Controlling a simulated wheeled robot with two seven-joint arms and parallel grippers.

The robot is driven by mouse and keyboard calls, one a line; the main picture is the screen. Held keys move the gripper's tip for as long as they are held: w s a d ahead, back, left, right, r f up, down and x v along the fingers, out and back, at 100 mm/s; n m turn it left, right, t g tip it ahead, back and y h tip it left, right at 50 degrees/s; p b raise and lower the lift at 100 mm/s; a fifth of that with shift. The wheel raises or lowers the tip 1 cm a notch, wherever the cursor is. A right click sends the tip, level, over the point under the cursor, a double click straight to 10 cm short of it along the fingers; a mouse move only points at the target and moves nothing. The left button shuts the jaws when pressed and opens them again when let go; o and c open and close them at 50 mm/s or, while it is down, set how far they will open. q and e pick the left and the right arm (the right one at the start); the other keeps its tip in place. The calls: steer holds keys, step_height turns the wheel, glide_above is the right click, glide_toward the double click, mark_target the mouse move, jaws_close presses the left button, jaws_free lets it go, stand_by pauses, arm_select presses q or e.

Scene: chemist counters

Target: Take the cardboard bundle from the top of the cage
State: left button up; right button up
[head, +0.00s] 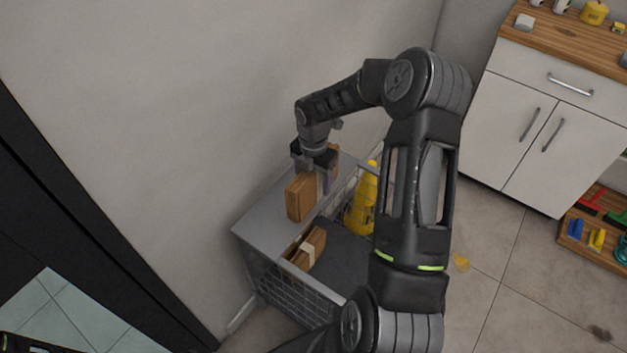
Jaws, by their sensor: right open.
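The cardboard bundle (300,200) is a brown block standing on the grey top of the cage (262,222), close to the wall. My right gripper (313,178) points down at the bundle from above, its fingers open on either side of it. The gripper and wrist hide part of the bundle, so I cannot tell whether the fingers touch it. A second brown bundle with a pale band (314,246) lies lower, inside the open part of the cage.
A yellow object (362,205) stands at the cage's right side, partly behind my right arm. A white cabinet (540,110) with a wooden top stands at the upper right. A wooden tray (573,247) of coloured items is below it. Tiled floor between is mostly clear.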

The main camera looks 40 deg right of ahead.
stand_by(0.3)
jaws_close()
stand_by(0.6)
